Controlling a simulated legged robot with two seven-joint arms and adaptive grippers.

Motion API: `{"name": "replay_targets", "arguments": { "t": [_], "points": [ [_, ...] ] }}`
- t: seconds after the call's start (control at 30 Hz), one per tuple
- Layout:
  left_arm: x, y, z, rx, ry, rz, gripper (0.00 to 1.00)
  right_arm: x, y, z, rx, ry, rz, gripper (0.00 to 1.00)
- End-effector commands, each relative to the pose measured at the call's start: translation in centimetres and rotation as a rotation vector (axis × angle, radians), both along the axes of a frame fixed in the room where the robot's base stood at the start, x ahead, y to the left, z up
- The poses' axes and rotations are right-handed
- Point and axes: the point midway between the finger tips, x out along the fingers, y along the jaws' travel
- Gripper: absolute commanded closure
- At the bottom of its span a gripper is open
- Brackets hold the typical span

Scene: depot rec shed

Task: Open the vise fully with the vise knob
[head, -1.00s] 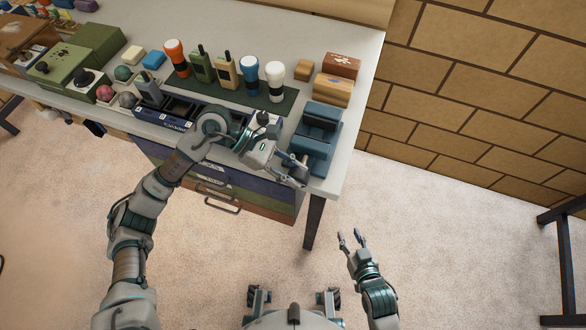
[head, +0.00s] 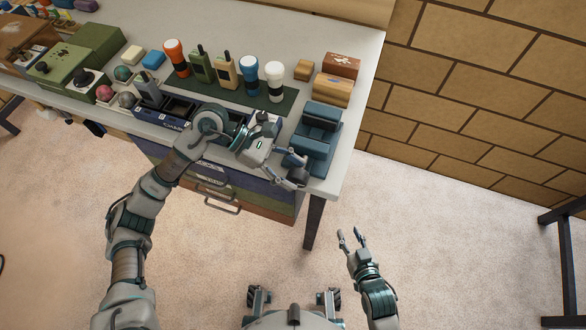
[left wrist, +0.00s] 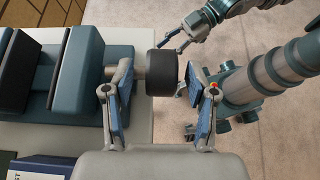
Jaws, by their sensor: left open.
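The blue-grey vise (head: 318,135) stands at the right end of the workbench, with a visible gap between its jaws. Its dark round vise knob (head: 299,174) sticks out at the front edge; in the left wrist view the knob (left wrist: 162,72) sits on a short light shaft. My left gripper (head: 296,171) is open at the knob, and in the wrist view its two fingers (left wrist: 160,85) lie on either side of it with a gap to the right finger. Contact on the left side is unclear. My right gripper (head: 350,237) is open and empty, in front of the bench.
A dark mat (head: 215,88) with flashlights and radios lies behind my left arm. A brown box (head: 341,65) and a tan block (head: 332,89) stand behind the vise. A bin row (head: 160,118) and drawers (head: 235,185) are near my left arm.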

Motion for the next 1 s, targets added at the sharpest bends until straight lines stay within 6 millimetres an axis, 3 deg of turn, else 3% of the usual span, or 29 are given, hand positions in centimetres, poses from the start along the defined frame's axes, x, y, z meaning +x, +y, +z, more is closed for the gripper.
{"name": "replay_targets", "arguments": {
  "t": [0.5,0.7,1.0],
  "points": [
    [2.8,8.1,5.3,-0.002,-0.002,0.003,0.43,0.0,0.0,0.0,0.000,0.000,0.000,0.60],
    [3.1,9.2,6.0,-0.004,-0.002,0.001,0.43,0.0,0.0,0.0,0.000,0.000,0.000,0.60],
    [3.1,9.2,6.1,-0.001,-0.002,0.000,0.43,0.1,0.0,-0.1,-0.001,0.002,0.000,0.60]
  ]
}}
